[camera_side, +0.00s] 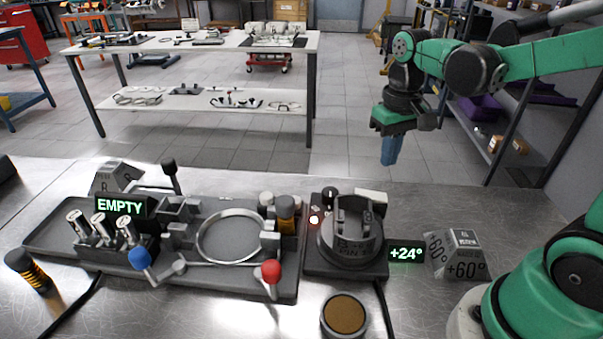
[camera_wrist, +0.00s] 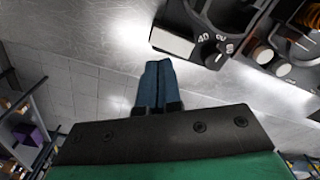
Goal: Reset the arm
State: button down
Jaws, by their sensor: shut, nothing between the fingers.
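My gripper (camera_side: 391,150) hangs from the green arm at the right of the side view, above and behind the metal bench's far edge. Its blue fingers point down and are closed together with nothing between them. In the wrist view the blue fingers (camera_wrist: 156,85) also lie side by side, over floor tiles and the bench edge. The gripper touches nothing and is well clear of the bench fixtures.
On the bench stand a tray fixture with a metal ring (camera_side: 232,236), an "EMPTY" display (camera_side: 121,206), a round rotary fixture (camera_side: 350,245), a "+24°" display (camera_side: 406,253) and a +60° block (camera_side: 456,255). A brown-topped round pad (camera_side: 344,314) lies in front. A second table (camera_side: 200,100) stands behind.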

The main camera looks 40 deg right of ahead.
jog(key=s+a+r+n+t, duration=0.1)
jog(key=a+r+n+t, duration=0.1)
jog(key=a+t, duration=0.4)
jog(key=shift+s+a+n+t, duration=0.25)
jog(key=shift+a+n+t, duration=0.1)
jog(key=shift+n+t, duration=0.2)
